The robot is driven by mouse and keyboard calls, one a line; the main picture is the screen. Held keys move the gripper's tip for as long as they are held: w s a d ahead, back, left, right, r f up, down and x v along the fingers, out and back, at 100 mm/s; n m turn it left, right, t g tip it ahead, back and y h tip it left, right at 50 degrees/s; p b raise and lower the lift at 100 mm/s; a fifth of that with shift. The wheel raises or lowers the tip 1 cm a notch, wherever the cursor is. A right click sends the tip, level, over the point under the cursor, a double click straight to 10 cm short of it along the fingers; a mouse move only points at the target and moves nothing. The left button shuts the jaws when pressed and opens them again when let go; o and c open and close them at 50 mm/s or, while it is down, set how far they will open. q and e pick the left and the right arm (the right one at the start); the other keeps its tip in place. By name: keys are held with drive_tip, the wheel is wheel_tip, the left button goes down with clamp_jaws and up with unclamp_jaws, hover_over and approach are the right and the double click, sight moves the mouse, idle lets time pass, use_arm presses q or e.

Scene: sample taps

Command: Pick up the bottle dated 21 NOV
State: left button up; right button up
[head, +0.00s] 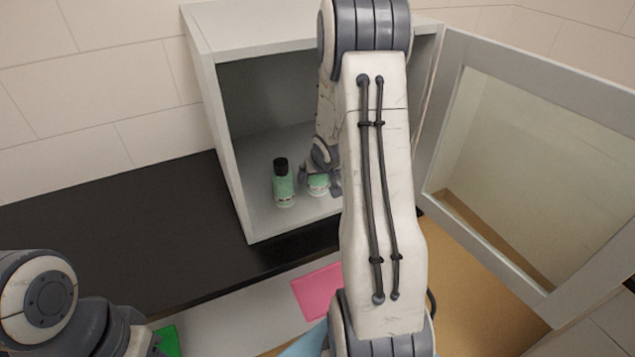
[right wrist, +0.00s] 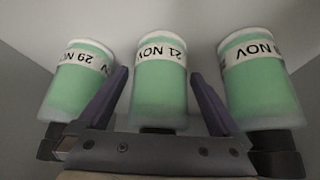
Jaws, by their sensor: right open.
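The bottle dated 21 NOV (right wrist: 160,85) is pale green with a white label and stands between two other bottles in the right wrist view, where they appear upside down. My right gripper (right wrist: 158,100) is open, with one finger on each side of this bottle; I cannot tell whether they touch it. In the head view my right gripper (head: 321,180) reaches into the open cabinet and partly covers a green bottle (head: 318,187). Of my left arm only a link shows at the lower left.
A bottle dated 29 NOV (right wrist: 78,80) and another NOV bottle (right wrist: 262,85), its day unclear, stand close on either side. The grey cabinet (head: 222,150) has side walls and a glazed door (head: 440,110) open to the right. A pink sheet (head: 318,290) lies in front.

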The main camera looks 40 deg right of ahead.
clamp_jaws()
drive_tip(key=shift+r, duration=0.1)
drive_tip(key=shift+r, duration=0.15)
